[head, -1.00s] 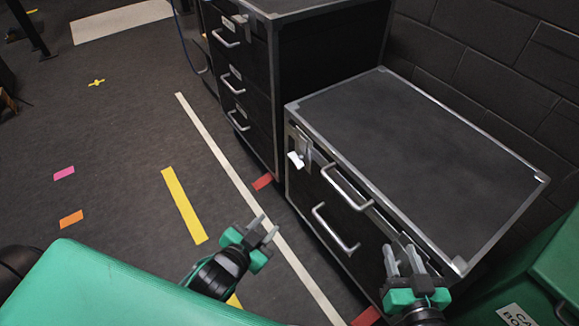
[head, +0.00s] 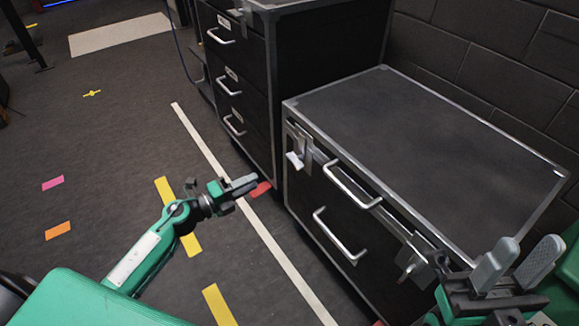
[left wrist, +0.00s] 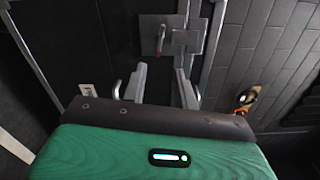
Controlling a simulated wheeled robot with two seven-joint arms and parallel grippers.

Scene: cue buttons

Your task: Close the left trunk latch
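The black trunk (head: 430,150) with silver edging stands at the right, lid down. Its left latch (head: 298,150) is a silver plate on the upper front corner, with a pale tab sticking outward. The right latch (head: 412,257) sits further along the same front edge. My left gripper (head: 245,186) is open and empty, in front of and below the left latch, apart from it. In the left wrist view, its spread fingers (left wrist: 160,88) point toward a metal latch plate (left wrist: 172,37) with a red-tipped lever. My right gripper (head: 520,262) is open and empty beside the trunk's near right corner.
A black drawer cabinet (head: 235,90) stands directly behind the trunk's left side. Two silver handles (head: 345,188) stick out from the trunk front. A brick wall (head: 490,50) is behind. The taped floor (head: 110,150) at left is clear.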

